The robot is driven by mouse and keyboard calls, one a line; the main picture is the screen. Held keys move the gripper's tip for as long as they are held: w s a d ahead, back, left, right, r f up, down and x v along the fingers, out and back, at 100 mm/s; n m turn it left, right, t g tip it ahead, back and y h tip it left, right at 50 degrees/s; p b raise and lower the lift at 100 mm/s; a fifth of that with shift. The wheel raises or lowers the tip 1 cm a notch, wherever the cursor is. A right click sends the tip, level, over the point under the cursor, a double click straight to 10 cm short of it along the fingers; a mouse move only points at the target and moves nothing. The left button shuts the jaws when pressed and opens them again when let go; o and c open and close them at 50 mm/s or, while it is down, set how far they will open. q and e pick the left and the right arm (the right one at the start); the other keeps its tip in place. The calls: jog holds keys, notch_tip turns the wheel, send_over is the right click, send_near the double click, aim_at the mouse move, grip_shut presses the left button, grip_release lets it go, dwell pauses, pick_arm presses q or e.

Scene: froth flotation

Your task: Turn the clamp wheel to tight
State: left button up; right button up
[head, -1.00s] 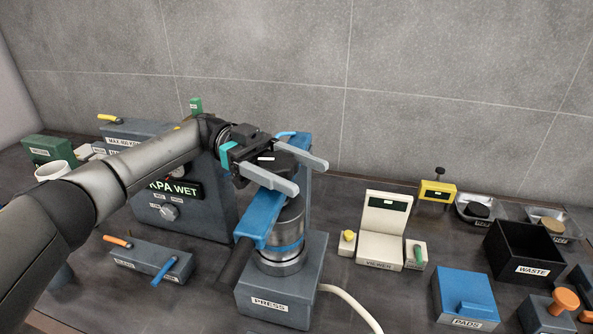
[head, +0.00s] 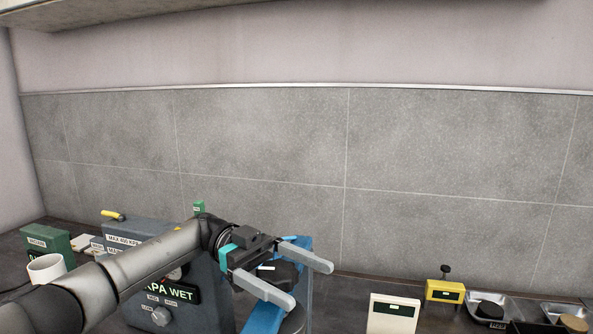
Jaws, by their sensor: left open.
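The press shows at the bottom centre of the head view, with its blue frame (head: 264,318) partly cut off by the lower edge. The black clamp wheel (head: 284,273) sits at its top. My left gripper (head: 300,284) is open, with its two grey fingers on either side of the wheel. I cannot tell whether the fingers touch it. The gripper's body hides part of the wheel. My right gripper is not in view.
A grey box (head: 140,233) with a "KPA WET" display and a knob stands left of the press. A white cup (head: 48,268) and a green box (head: 45,242) are at far left. The viewer (head: 393,313), a yellow device (head: 445,290) and metal trays (head: 560,309) stand to the right.

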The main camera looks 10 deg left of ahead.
pick_arm(q)
notch_tip(320, 180, up, 19)
jog(key=p, duration=0.1)
dwell(0.5)
